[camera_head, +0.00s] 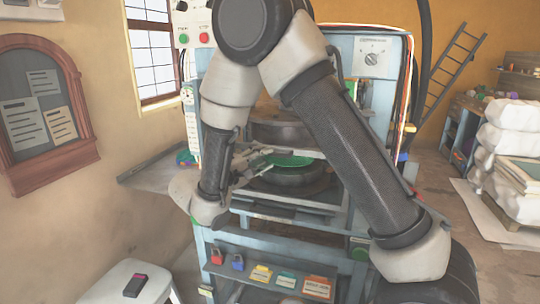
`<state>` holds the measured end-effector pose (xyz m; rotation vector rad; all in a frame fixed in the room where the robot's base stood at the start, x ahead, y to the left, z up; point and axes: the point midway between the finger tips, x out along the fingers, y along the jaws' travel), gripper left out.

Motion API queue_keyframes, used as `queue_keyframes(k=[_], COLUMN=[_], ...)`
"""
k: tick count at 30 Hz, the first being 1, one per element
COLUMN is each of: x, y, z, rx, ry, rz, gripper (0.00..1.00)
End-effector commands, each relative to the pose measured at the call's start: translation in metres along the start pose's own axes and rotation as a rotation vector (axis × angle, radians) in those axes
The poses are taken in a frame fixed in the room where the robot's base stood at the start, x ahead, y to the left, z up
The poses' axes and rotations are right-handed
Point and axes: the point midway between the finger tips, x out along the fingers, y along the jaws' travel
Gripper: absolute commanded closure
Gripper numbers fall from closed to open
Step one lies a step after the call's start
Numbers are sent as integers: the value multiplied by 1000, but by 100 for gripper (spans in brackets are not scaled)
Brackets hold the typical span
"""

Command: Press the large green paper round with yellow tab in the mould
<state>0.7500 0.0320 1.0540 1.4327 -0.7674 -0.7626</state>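The green paper round (292,160) shows as a thin green ellipse over the dark round lower mould (295,178) in the press. I cannot tell whether it lies in the mould or is held just above it. Its yellow tab cannot be made out. My gripper (262,161) is at the left edge of the green round, with its fingers pointing right. It is too small and partly hidden to tell whether the fingers are closed on the paper. The dark upper mould (278,132) is above the round, with a gap between. My arm hides part of the press.
A control panel with green and red buttons (194,38) is at the press's upper left. A lower shelf (270,278) holds small items and coloured cards. A white stool (125,284) with a dark red-topped object stands at lower left.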

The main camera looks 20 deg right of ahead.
Motion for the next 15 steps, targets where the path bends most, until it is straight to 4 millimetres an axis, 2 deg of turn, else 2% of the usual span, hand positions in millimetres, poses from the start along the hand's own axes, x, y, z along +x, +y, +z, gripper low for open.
queue_keyframes(k=[1,6,15], x=[10,33,42], y=[0,0,0], z=[1,0,0], rx=[0,-1,-2], ry=[-4,-2,0], rz=[0,-1,-2], gripper=[68,68,68])
